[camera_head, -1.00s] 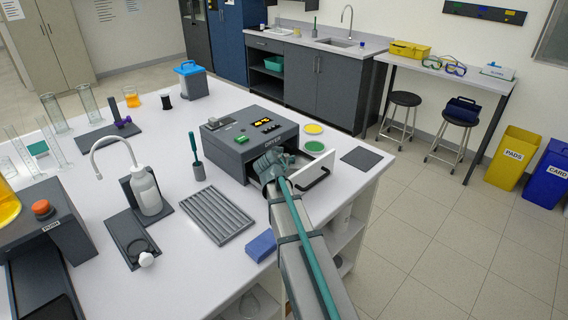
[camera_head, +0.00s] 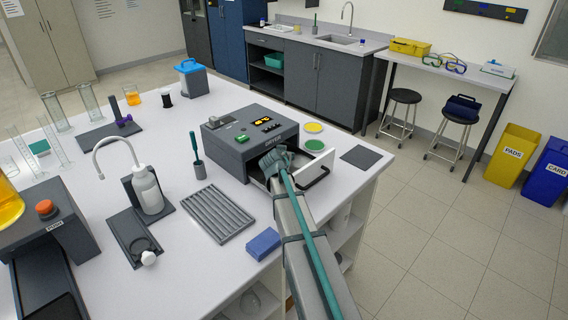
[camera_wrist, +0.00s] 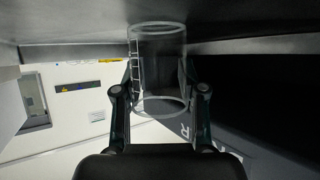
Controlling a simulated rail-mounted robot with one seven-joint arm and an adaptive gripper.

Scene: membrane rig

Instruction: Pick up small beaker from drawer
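The small beaker (camera_wrist: 158,65) is clear glass with graduation marks, in the middle of the wrist view. My gripper (camera_wrist: 158,85) has one finger on each side of it, and the pads appear to touch its walls. In the head view my gripper (camera_head: 274,160) is at the open drawer (camera_head: 318,170) of the grey dryer box (camera_head: 248,135). The drawer has a white front with a dark handle. The beaker is hidden behind my gripper and arm in the head view. I cannot tell whether it touches the drawer floor.
A ribbed grey rack (camera_head: 216,214), a blue block (camera_head: 263,243) and a wash bottle (camera_head: 148,190) stand left of my arm. A yellow dish (camera_head: 314,128) lies behind the drawer. A dark mat (camera_head: 361,157) lies to its right. The dryer housing is close beside my gripper.

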